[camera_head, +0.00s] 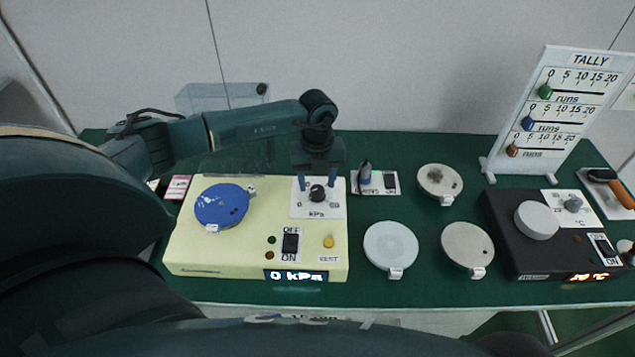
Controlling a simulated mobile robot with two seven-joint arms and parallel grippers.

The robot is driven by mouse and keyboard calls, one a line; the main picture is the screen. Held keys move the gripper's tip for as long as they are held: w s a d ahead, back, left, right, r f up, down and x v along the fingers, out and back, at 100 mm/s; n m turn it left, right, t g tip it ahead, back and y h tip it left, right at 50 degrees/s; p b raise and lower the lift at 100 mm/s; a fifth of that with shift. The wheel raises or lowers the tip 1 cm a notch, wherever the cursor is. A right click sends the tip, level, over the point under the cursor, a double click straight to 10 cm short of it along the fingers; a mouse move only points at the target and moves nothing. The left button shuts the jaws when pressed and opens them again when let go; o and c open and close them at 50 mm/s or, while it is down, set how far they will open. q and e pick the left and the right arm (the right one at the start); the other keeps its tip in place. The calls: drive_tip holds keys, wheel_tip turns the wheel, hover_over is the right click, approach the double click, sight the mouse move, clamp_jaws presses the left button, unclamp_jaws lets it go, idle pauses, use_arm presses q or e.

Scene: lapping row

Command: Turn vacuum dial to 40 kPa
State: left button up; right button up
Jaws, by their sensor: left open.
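The cream vacuum unit (190,250) stands on the green table. Its black vacuum dial (317,193) sits on a white plate (331,211) marked kPa. The display (296,275) reads 0 kPa. My left gripper (318,186) points down at the dial with its two fingers apart, one on either side of the dial's top. I cannot tell whether the fingers touch it. The OFF/ON switch (290,243) and a yellow button (328,242) are on the unit's front part. My right gripper is not in view.
A blue disc (221,205) lies on the unit's left. Pale discs (390,245), (467,246) and a smaller one (440,181) lie to the right. A black heater unit (525,258) and the TALLY board (540,120) stand further right. A clear box (205,97) is behind my left arm.

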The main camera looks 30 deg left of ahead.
use_arm(q)
drive_tip(key=shift+f, duration=1.15)
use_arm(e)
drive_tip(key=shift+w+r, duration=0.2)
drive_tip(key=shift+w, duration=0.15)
use_arm(q)
drive_tip(key=shift+c, duration=0.5)
drive_tip(key=c, duration=0.9)
drive_tip(key=shift+o, duration=0.2)
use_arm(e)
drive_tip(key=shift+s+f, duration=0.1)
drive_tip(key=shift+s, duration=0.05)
